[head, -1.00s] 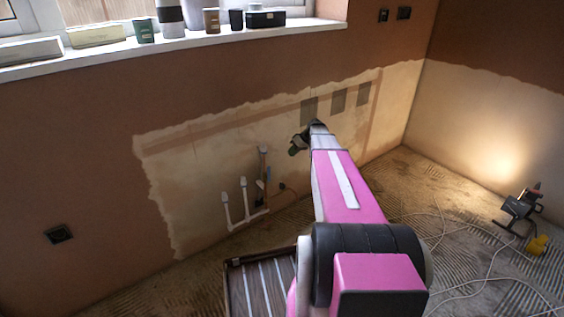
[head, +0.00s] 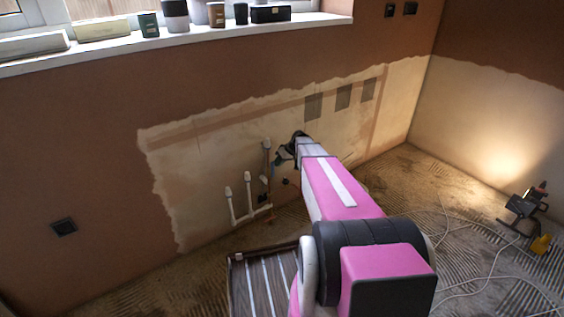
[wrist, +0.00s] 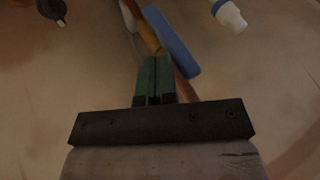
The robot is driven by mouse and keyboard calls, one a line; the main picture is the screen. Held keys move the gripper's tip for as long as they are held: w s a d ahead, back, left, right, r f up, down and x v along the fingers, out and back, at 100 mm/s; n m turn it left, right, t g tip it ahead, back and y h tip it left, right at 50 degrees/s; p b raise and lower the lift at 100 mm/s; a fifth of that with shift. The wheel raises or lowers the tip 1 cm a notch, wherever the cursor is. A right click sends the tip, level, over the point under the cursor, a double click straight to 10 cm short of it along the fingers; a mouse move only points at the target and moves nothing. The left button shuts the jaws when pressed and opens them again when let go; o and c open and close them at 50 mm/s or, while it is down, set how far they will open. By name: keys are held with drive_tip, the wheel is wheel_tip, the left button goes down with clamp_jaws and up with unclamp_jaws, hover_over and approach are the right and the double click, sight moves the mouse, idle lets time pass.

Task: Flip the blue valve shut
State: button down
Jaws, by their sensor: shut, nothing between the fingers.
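The blue valve's handle (wrist: 172,42) shows in the wrist view as a flat blue bar. It lies slantwise, roughly along a copper-coloured pipe (wrist: 146,36) that it partly covers. My gripper (wrist: 155,62) has its green fingers pressed together, with nothing between them. The fingertips appear just to the left of the handle's lower half; I cannot tell whether they touch it. In the head view my gripper (head: 279,160) is close to the wall by the pipes, and I cannot make out the blue handle there.
White capped pipes (head: 229,203) stand left of my gripper; a white cap (wrist: 230,16) shows in the wrist view. A dark fitting (wrist: 52,9) is at its upper left. A work lamp (head: 525,205) with loose cable stands on the floor at right. The window sill (head: 180,43) holds several containers.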

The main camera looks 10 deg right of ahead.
drive_tip(key=shift+s+a+r+h, duration=0.15)
drive_tip(key=shift+a+h, duration=0.2)
drive_tip(key=shift+h, duration=0.05)
idle(0.5)
drive_tip(key=s+a+f+n+t+h, duration=0.1)
drive_tip(key=s+a+f+t+h, duration=0.1)
drive_tip(key=a+h, duration=0.2)
drive_tip(key=s+a+f+n+t+h, duration=0.1)
drive_tip(key=a+f+t+h, duration=0.1)
drive_tip(key=a+h, duration=0.3)
drive_tip(key=shift+s+f+n+h, duration=0.3)
drive_tip(key=shift+s+h, duration=0.05)
drive_tip(key=shift+h, duration=0.15)
idle(1.2)
drive_tip(key=shift+a+f, duration=0.2)
drive_tip(key=shift+f, duration=0.1)
idle(0.4)
drive_tip(key=shift+r, duration=0.1)
drive_tip(key=a+f+v, duration=0.1)
drive_tip(key=a+v, duration=0.1)
drive_tip(key=v, duration=1)
drive_tip(key=shift+s+a, duration=0.2)
drive_tip(key=shift+s, duration=0.05)
